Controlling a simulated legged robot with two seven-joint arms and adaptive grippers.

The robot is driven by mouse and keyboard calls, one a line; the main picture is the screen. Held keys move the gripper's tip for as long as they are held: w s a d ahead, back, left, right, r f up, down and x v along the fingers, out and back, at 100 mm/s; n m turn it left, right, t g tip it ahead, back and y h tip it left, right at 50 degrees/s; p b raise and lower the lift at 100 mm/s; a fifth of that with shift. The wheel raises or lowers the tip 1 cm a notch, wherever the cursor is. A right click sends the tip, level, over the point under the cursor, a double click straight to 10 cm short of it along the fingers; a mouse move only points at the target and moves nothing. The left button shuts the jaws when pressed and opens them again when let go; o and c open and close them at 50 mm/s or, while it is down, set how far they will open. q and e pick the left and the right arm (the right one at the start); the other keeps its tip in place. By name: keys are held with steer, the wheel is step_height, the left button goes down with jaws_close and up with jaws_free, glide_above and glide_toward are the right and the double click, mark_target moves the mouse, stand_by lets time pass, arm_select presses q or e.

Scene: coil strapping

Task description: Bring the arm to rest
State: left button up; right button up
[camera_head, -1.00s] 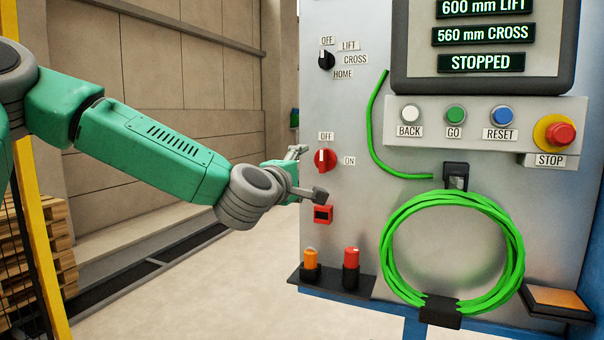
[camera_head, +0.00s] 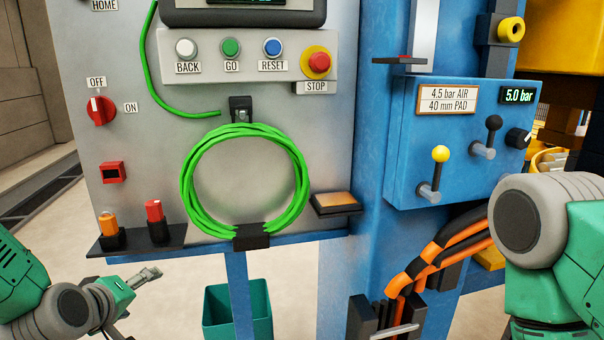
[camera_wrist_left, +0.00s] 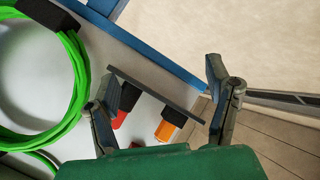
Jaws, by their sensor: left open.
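My left gripper (camera_head: 143,305) is at the lower left of the head view, below the shelf of the grey panel, with its jaws apart and nothing seen between them. In the left wrist view the two open fingers (camera_wrist_left: 163,82) frame the small shelf with a red and an orange plug, which lie beyond the fingers. My left arm (camera_head: 62,310) comes in low from the left edge. My right arm (camera_head: 545,225) shows at the right edge as a grey joint and green links; its gripper is not seen.
The grey panel (camera_head: 330,130) carries a red rotary switch (camera_head: 101,110), push buttons and a coiled green cable (camera_head: 187,178). A shelf (camera_head: 185,236) juts out above my left gripper. A blue valve box (camera_head: 450,190), orange-black hoses (camera_head: 440,254) and a green bin (camera_head: 215,310) stand further right.

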arm_select(q)
steer(key=s+d+f+m+g+b, duration=0.1)
steer(key=s+d+f+m+g, duration=0.15)
steer(key=s+f, duration=0.5)
steer(key=s+d+f+m+g, duration=0.1)
steer(key=s+f+m+g, duration=0.2)
steer(key=s+f, duration=0.45)
steer(key=s+f+m+g, duration=0.2)
steer(key=s+f, duration=0.3)
steer(key=s, duration=0.3)
steer(key=s+f+m+g, duration=0.3)
steer(key=s+f, duration=0.3)
steer(key=s, duration=0.3)
steer(key=shift+a+f+b, duration=0.15)
steer(key=shift+f+b, duration=0.1)
steer(key=shift+b, duration=0.2)
